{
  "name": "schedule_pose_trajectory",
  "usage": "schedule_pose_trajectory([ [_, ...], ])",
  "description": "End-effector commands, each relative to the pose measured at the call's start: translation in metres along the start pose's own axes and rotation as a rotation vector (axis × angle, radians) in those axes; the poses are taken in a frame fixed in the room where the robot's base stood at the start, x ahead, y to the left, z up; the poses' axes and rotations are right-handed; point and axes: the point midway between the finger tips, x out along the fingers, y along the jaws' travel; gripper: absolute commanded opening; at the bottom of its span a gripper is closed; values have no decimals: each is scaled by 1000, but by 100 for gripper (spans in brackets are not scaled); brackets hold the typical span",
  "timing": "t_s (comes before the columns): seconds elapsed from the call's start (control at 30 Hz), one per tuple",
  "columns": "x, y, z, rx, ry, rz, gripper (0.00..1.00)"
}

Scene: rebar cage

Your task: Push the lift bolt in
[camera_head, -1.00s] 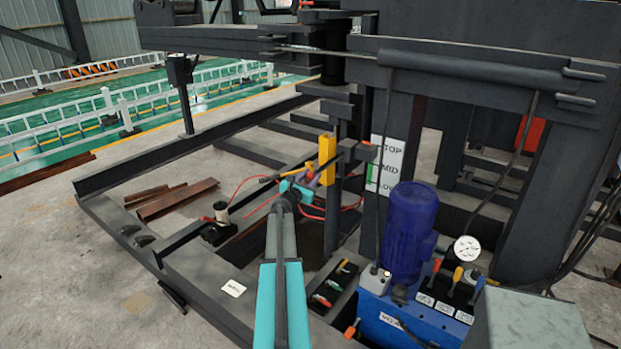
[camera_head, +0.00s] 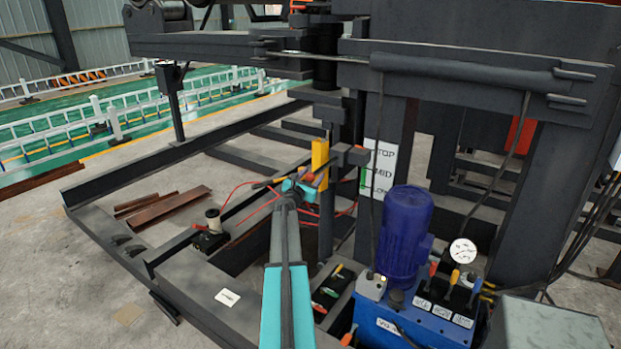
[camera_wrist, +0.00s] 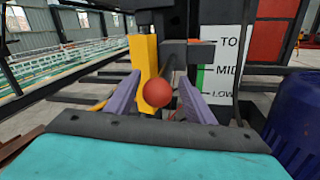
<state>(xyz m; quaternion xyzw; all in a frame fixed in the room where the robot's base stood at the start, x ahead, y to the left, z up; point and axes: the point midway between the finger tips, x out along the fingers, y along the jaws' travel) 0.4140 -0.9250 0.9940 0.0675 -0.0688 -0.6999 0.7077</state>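A round red knob (camera_wrist: 158,92), which looks like the end of the lift bolt, shows in the wrist view in front of a yellow upright bar (camera_wrist: 148,65). My gripper (camera_wrist: 158,88) has its two purple fingers apart, one on each side of the knob. A gap shows between each finger and the knob, and I cannot tell how far the knob is in depth. In the head view my gripper (camera_head: 302,184) is at the yellow bar (camera_head: 320,163), just left of the dark post. The bolt's shaft is hidden.
A TOP/MID/LOW sign (camera_head: 380,167) is right of the bar. A blue motor (camera_head: 406,236) stands on a blue hydraulic unit with levers and a gauge (camera_head: 463,251). Red cables (camera_head: 262,205) run near my arm. A black frame beam (camera_head: 180,155) crosses on the left.

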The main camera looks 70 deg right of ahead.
Motion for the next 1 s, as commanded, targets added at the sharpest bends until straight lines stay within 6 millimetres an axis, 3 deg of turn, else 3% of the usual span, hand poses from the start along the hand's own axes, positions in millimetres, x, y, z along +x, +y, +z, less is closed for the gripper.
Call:
schedule_pose_trajectory([
  [0.53, -11, 2, -4, 1, 3, 3, 50],
  [1.0, -55, 2, -4, 1, 3, 4, 50],
])
